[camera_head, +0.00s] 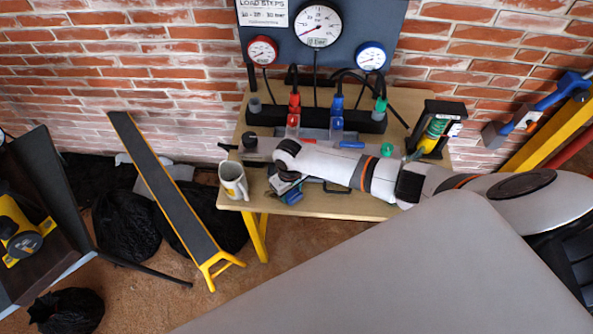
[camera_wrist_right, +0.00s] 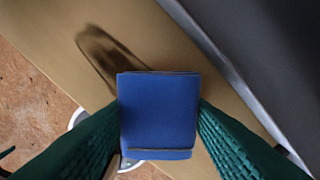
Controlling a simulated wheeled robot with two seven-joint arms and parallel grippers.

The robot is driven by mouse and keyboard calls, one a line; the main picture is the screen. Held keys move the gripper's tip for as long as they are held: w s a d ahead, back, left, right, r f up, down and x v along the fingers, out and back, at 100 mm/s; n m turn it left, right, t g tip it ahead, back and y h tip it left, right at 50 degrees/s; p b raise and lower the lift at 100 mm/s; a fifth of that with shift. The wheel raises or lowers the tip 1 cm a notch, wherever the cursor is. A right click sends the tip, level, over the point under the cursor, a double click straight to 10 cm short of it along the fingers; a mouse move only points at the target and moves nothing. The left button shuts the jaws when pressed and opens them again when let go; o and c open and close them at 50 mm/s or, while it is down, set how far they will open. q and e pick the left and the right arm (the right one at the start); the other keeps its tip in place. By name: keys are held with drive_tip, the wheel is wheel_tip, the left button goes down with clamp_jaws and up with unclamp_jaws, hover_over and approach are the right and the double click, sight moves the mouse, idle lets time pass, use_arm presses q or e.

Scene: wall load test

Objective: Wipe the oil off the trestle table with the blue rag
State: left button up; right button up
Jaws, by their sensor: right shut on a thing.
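The wooden trestle table (camera_head: 330,204) stands against the brick wall; its top also shows in the wrist view (camera_wrist_right: 50,25). My right gripper (camera_wrist_right: 158,115) is shut on the folded blue rag (camera_wrist_right: 160,110), held between its green fingers. In the head view the right gripper (camera_head: 285,187) is over the table's front left part, with a bit of the blue rag (camera_head: 292,196) below it. A dark, elongated patch (camera_wrist_right: 108,52) lies on the wood beside the rag; I cannot tell whether it is oil or shadow. My left gripper is out of view.
A mug (camera_head: 233,180) stands at the table's front left corner, close to the right gripper.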

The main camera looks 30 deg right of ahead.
sight(264, 194)
drive_tip(key=shift+w+a+b, duration=0.1)
drive_tip(key=shift+w+a, duration=0.4)
drive_tip(key=shift+a, duration=0.25)
drive_tip(key=shift+w+a+b, duration=0.1)
drive_tip(key=shift+w+a, duration=0.45)
drive_tip(key=shift+a, duration=0.25)
drive_tip(key=shift+w+a+b, duration=0.1)
drive_tip(key=shift+w+a, duration=0.4)
drive_tip(key=shift+a, duration=0.25)
drive_tip(key=shift+w+a+b, duration=0.3)
drive_tip(key=shift+w+a, duration=0.1)
drive_tip(key=shift+a, duration=0.2)
drive_tip(key=shift+w+a+b, duration=0.3)
drive_tip(key=shift+w+a, duration=0.05)
drive_tip(key=shift+a, duration=0.25)
wheel_tip(264, 194, up, 6)
drive_tip(key=p, duration=0.6)
wheel_tip(264, 194, up, 3)
drive_tip(key=p, duration=0.3)
drive_tip(key=shift+p, duration=0.3)
